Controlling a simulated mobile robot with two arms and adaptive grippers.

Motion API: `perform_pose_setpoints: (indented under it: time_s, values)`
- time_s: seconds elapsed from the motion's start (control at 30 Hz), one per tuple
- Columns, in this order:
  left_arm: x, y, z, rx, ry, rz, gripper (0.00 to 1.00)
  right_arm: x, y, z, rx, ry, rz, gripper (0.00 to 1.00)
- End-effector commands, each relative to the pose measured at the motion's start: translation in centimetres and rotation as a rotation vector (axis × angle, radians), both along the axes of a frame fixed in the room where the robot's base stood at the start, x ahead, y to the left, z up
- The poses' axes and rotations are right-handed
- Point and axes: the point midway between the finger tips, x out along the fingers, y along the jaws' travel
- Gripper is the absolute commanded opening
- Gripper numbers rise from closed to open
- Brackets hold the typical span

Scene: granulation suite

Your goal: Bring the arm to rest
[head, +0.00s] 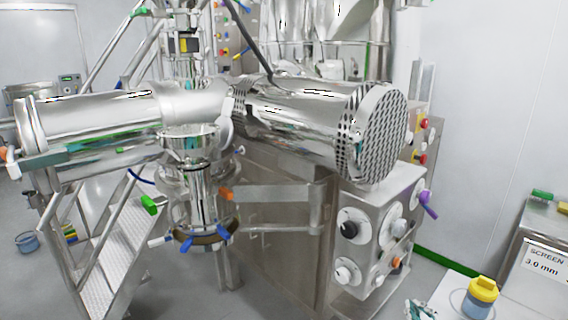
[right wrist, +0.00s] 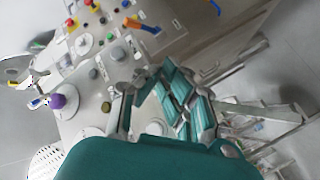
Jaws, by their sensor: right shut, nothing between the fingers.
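My right gripper (head: 420,309) shows as a small teal and silver shape at the bottom edge of the head view, right of centre. Most of its arm is out of frame. In the right wrist view the same gripper (right wrist: 160,88) has its teal and metal fingers brought together, with nothing held between them. It is apart from the machine's control panel (right wrist: 92,95), which lies beyond it in that view. My left gripper is not in view.
A steel machine with a large perforated-end cylinder (head: 383,135) fills the middle. Its control box (head: 373,240) has knobs. A yellow-capped jar (head: 480,297) stands on a white surface right of my gripper. Metal stairs (head: 110,255) are at left. Grey floor shows between machine and right wall.

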Motion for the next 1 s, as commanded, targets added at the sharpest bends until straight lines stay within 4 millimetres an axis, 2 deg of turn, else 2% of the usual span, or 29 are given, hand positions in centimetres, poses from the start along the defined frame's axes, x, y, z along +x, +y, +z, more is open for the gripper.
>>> perform_pose_setpoints:
  time_s: [0.03,0.1,0.2,0.3,0.5,0.7,0.87,1.0]
  values:
    - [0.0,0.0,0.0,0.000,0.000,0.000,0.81,-2.2,2.3,-2.2,0.061,0.104,0.007,0.00]
    - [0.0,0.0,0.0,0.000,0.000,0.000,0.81,-5.7,5.1,-4.9,0.149,0.266,-0.005,0.00]
    - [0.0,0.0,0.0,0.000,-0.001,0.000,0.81,-10.9,8.1,-7.5,0.252,0.468,-0.046,0.00]
    - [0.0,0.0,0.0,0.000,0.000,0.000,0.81,-15.0,9.9,-8.8,0.320,0.612,-0.093,0.00]
    - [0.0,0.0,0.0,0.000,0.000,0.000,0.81,-21.6,12.1,-9.8,0.409,0.815,-0.183,0.00]
    - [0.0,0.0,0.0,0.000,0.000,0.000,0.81,-26.8,13.5,-9.7,0.469,0.964,-0.266,0.00]
    - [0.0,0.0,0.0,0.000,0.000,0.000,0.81,-30.4,14.2,-9.2,0.502,1.061,-0.329,0.00]
    - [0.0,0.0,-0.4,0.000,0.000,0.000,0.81,-29.5,14.3,-12.8,0.498,1.073,-0.333,0.00]
